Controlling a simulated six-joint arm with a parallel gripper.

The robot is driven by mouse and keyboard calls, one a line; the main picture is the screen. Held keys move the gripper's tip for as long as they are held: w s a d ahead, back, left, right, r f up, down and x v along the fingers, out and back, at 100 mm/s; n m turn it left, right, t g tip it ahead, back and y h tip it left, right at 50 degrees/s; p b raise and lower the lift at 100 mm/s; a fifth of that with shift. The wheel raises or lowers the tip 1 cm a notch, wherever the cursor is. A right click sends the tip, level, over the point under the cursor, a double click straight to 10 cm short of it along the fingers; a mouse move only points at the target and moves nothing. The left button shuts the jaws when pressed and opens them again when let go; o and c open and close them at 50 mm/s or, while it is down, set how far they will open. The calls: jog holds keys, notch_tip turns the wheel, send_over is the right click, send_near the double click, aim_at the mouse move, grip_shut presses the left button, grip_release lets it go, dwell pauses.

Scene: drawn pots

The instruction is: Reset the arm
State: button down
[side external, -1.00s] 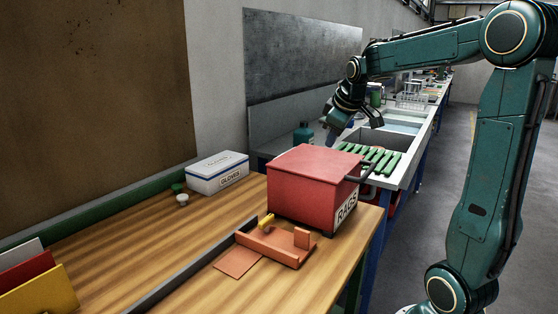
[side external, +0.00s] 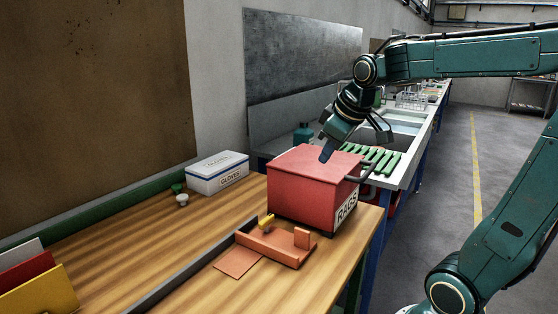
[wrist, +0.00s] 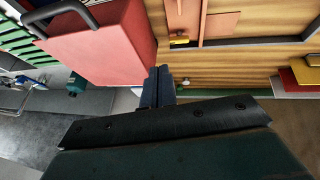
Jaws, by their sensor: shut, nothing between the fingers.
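My gripper (side external: 327,152) is shut and empty. In the side view its tip appears in front of or above the lid of the red box marked RAGS (side external: 312,182); I cannot tell the exact gap. In the wrist view the shut fingers (wrist: 158,76) show at the middle, with the red box (wrist: 100,45) to their upper left. The box is closed and stands on the wooden bench (side external: 120,250) near its right end.
An orange fixture (side external: 268,246) with a yellow part lies in front of the box. A glove box (side external: 217,173) stands by the wall. Behind are green slats (side external: 384,161), a sink (side external: 400,128) and a teal bottle (side external: 303,134). The bench's left middle is clear.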

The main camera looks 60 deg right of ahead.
jog(key=s+a+f+y, duration=0.1)
jog(key=s+a+f, duration=0.1)
jog(key=s+a, duration=0.4)
jog(key=s+a+f+y, duration=0.1)
jog(key=s+a+f, duration=0.1)
jog(key=s+a, duration=0.3)
jog(key=shift+s+a+f, duration=0.25)
jog(key=shift+s+a, duration=0.15)
jog(key=shift+a, duration=0.1)
dwell(0.3)
